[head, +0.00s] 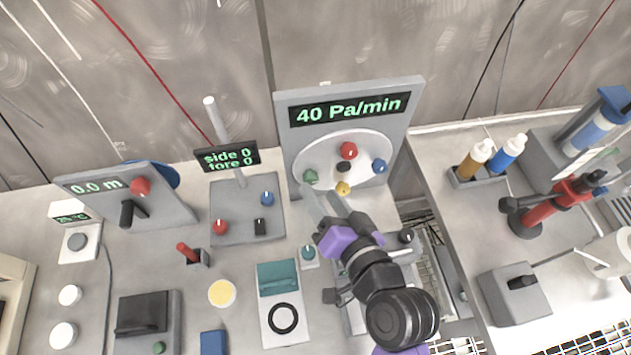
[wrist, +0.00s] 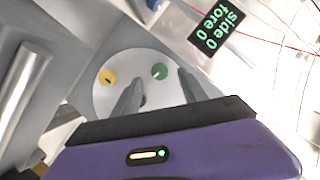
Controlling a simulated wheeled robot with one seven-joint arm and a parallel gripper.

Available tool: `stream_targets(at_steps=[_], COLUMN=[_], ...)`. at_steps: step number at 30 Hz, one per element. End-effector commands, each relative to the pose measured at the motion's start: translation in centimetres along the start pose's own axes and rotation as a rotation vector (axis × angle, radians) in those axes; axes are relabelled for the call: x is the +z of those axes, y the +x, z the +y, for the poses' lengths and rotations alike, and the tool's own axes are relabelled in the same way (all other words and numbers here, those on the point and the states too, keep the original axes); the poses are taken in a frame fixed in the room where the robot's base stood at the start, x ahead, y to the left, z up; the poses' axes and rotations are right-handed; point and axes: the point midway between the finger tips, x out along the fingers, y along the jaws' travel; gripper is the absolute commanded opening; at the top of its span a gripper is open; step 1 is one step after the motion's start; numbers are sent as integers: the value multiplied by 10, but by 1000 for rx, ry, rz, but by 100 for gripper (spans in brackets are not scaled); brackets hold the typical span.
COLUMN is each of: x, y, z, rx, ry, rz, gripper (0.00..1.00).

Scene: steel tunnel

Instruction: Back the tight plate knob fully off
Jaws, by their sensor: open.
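A round white plate (head: 325,160) is set in an upright grey panel whose display reads "40 Pa/min". It carries a red knob (head: 348,150), a blue knob (head: 379,166), a yellow knob (head: 343,188) and a green knob (head: 310,177), with a small black part (head: 344,167) in the middle. Which knob is tight cannot be told. My gripper (head: 320,195) is open and empty in front of the plate's lower left. In the wrist view, the green knob (wrist: 159,71) appears between my fingertips (wrist: 160,77), apart from them; the yellow knob (wrist: 107,76) is left of them.
A "side 0 fore 0" display (head: 229,157) on a post stands left of the panel. A grey "0.0 m" panel (head: 120,200) is farther left. Bottles (head: 475,160) and a red tool (head: 550,205) are on the right bench. A teal-topped box (head: 280,300) lies below.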

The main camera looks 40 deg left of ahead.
Motion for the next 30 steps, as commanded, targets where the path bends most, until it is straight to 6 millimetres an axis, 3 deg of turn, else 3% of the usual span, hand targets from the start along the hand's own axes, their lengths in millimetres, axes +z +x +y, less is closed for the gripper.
stream_targets(at_steps=[3, 9, 18, 19, 26, 30], x=[-1, 0, 0, 0, 0, 0], y=[18, 36, 38, 38, 38, 38], z=[-1, 0, 0, 0, 0, 0], rx=[-1, 1, 1, 1, 1, 2], ry=[0, -1, -1, -1, -1, -2], rz=[-1, 1, 1, 1, 1, 1], gripper=[50, 50, 50, 48, 3, 0])
